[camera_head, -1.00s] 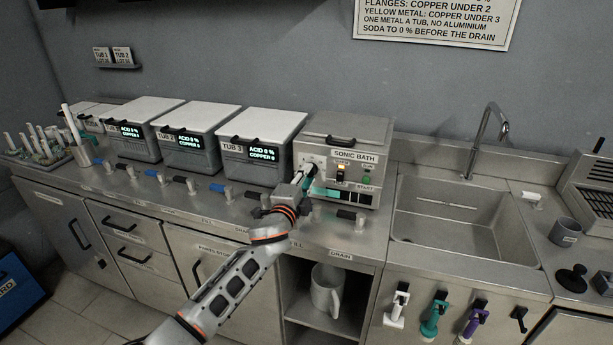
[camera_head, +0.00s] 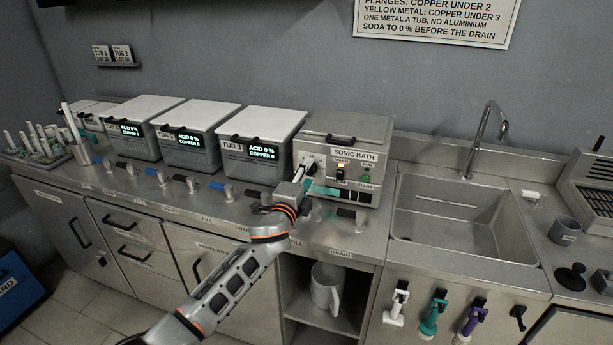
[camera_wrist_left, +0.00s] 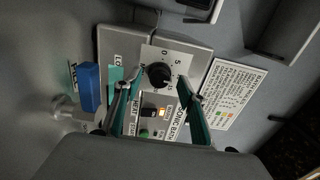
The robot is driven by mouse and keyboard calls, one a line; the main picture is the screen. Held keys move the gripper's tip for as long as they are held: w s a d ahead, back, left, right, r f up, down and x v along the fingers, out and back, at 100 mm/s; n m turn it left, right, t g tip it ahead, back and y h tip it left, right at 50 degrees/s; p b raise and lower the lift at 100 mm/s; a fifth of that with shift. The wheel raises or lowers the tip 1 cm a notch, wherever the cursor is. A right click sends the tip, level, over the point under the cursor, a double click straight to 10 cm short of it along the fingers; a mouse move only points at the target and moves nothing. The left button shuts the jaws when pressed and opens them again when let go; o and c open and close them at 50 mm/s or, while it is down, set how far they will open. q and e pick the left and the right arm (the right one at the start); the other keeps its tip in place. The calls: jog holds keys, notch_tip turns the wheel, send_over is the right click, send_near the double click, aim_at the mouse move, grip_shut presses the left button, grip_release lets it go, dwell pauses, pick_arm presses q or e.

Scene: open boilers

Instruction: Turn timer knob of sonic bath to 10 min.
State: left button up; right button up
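The sonic bath (camera_head: 345,125) is a steel box on the counter, left of the sink. Its timer knob (camera_wrist_left: 158,75) is round and black on a pale dial plate; a 0 and a 5 show beside it. The exact pointer setting is too small to tell. My left gripper (camera_wrist_left: 160,84) is open, with one teal-lined finger on each side of the knob; I cannot tell whether they touch it. In the head view my left gripper (camera_head: 306,178) is at the front left of the bath and partly hides the knob area. My right gripper is not in view.
An amber-lit switch (camera_head: 341,172) and a green button (camera_head: 365,179) sit right of the knob. Tub 3 (camera_head: 262,130) stands close on the left. Valve handles (camera_head: 217,187) line the counter front. The sink (camera_head: 465,210) lies to the right.

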pick_arm(q)
jog(key=shift+s, duration=0.1)
jog(key=v, duration=1.2)
jog(key=s+a+f+n+g+y, duration=0.15)
jog(key=s+a+f+n, duration=0.25)
jog(key=s+f, duration=0.45)
jog(key=s+a+f+n+g, duration=0.25)
jog(key=s+f+n, duration=0.25)
jog(key=f, duration=0.7)
jog(key=s+a+f+n+g+y, duration=0.1)
jog(key=s+a+f+n, duration=0.3)
jog(key=s, duration=0.6)
jog(key=s+a+f+n+g+y, duration=0.1)
jog(key=s+a+f+n, duration=0.3)
jog(key=s+a+f, duration=0.3)
jog(key=s+f, duration=0.1)
jog(key=s, duration=0.2)
jog(key=shift+s+n+g, duration=0.3)
